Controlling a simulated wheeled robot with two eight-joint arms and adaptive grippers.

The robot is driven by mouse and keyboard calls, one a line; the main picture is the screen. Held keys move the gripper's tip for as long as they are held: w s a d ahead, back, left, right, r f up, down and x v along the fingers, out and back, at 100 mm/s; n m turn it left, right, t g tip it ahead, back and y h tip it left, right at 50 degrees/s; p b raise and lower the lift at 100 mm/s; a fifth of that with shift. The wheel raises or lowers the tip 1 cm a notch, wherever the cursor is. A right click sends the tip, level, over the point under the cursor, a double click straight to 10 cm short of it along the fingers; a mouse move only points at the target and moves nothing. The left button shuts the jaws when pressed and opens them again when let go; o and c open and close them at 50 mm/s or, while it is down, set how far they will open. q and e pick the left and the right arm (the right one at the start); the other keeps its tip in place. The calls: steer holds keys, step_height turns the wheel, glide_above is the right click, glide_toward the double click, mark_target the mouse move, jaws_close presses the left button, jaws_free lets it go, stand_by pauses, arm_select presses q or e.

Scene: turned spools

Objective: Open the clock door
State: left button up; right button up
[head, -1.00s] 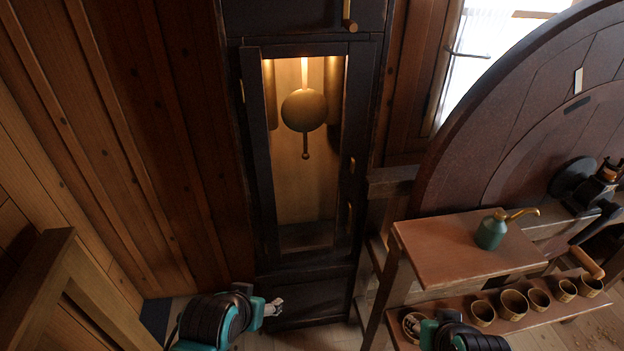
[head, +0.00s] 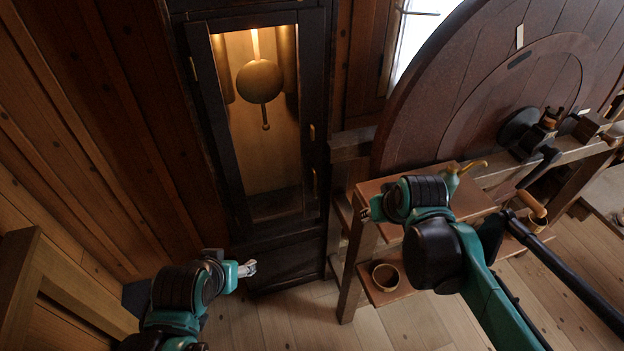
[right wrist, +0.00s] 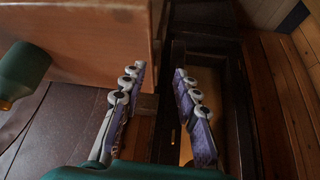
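The tall dark clock stands at centre-left in the head view. Its narrow glazed door (head: 204,100) looks shut, with the brass pendulum (head: 259,82) behind the glass. A small brass handle (head: 314,181) is on the right side of the door, with another brass fitting (head: 311,132) above it. My right gripper (head: 368,208) is to the right of the handle, by the shelf's left end, apart from the door. In the right wrist view its fingers (right wrist: 160,80) are spread and empty. My left gripper (head: 246,269) is low in front of the clock's base; its opening is too small to judge.
A wooden shelf stand (head: 378,190) is right of the clock, close to my right arm. A green oil can (head: 452,180) and a wooden cup (head: 386,277) are on it. A large round wooden wheel (head: 440,85) stands behind. Floor before the clock is clear.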

steer(key=w+a+n, duration=0.1)
steer(key=w+a, duration=0.2)
steer(key=w, duration=0.5)
steer(key=n+g+y, duration=0.1)
steer(key=n+g, duration=0.1)
steer(key=n, duration=0.1)
glide_above(315, 194)
steer(key=s+d, duration=0.1)
steer(key=s, duration=0.1)
step_height(315, 194, down, 15)
steer(key=b+x, duration=0.1)
steer(key=x, duration=0.6)
steer(key=shift+f, duration=0.25)
steer(key=shift+d, duration=0.1)
jaws_close()
